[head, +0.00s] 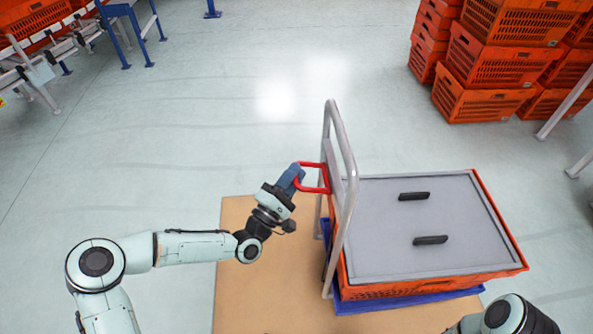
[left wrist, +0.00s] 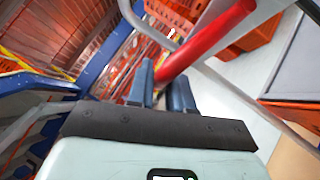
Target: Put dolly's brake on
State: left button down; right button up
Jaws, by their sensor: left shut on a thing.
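The dolly has a grey tubular handle frame (head: 343,140), a blue base (head: 405,303) and an orange tote (head: 400,288) with a grey lid (head: 415,225). A red brake handle (head: 313,164) is on the handle frame. My left gripper (head: 297,172) is at the red handle, left of the frame, and shut on it. In the left wrist view the red bar (left wrist: 205,42) passes between the fingers (left wrist: 162,85). My right arm shows only in part at the lower right of the head view, and its gripper is out of view.
Stacked orange totes (head: 490,60) stand at the upper right. A conveyor (head: 40,60) and a blue stand (head: 130,25) are at the upper left. A brown mat (head: 270,290) lies under and left of the dolly. The floor between is clear.

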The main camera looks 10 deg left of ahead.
pick_arm(q)
jog(key=shift+f, duration=0.4)
jog(key=c, duration=1.1)
grip_release()
jog(key=p+v, duration=0.2)
jog(key=v, duration=1.1)
jog(key=shift+s+a+f, duration=0.1)
jog(key=shift+s+f, duration=0.05)
pick_arm(e)
jog(key=r, duration=0.1)
jog(key=a+r, duration=0.1)
jog(key=r, duration=0.1)
jog(key=shift+s+a, duration=0.15)
jog(key=shift+s, duration=0.05)
